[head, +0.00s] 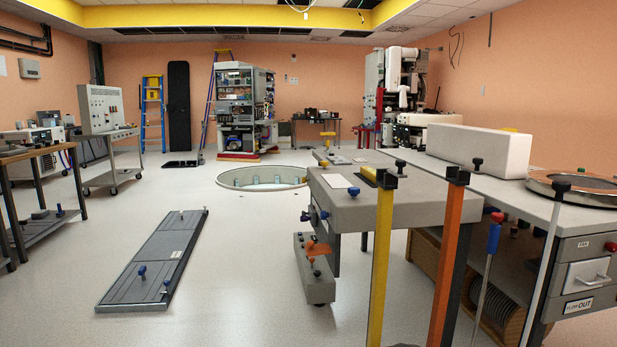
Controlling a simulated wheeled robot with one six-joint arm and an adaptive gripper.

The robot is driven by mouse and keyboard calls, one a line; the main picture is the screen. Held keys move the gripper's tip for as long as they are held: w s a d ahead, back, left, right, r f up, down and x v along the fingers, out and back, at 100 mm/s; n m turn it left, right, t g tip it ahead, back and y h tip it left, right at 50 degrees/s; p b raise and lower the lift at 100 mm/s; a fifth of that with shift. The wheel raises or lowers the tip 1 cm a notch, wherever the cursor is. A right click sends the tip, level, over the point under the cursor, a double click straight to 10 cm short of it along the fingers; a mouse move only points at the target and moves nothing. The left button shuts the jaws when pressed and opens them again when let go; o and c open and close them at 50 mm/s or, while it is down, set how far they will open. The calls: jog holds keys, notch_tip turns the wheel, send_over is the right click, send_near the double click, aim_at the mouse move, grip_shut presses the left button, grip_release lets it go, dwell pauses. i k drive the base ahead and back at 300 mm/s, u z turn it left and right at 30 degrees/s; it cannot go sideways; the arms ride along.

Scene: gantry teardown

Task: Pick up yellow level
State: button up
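The yellow level (381,262) is a long, narrow yellow bar. It stands almost upright at the front edge of a grey bench (345,205), with its top end by a black knobbed clamp or bracket (391,178). Its lower end runs out of the bottom of the picture. I cannot tell whether the clamp grips it or only sits at its top. My gripper is not in view.
An orange bar (448,262) stands right of the level, then a blue-handled rod (488,262) and a pale rod (545,262). A longer bench (470,180) is behind them. A grey panel (150,262) lies on the left floor; open floor (240,270) separates it from the bench.

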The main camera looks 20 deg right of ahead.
aim_at(368, 172)
jog(key=u, duration=0.6)
jog(key=i, duration=2.85)
jog(key=z, duration=2.75)
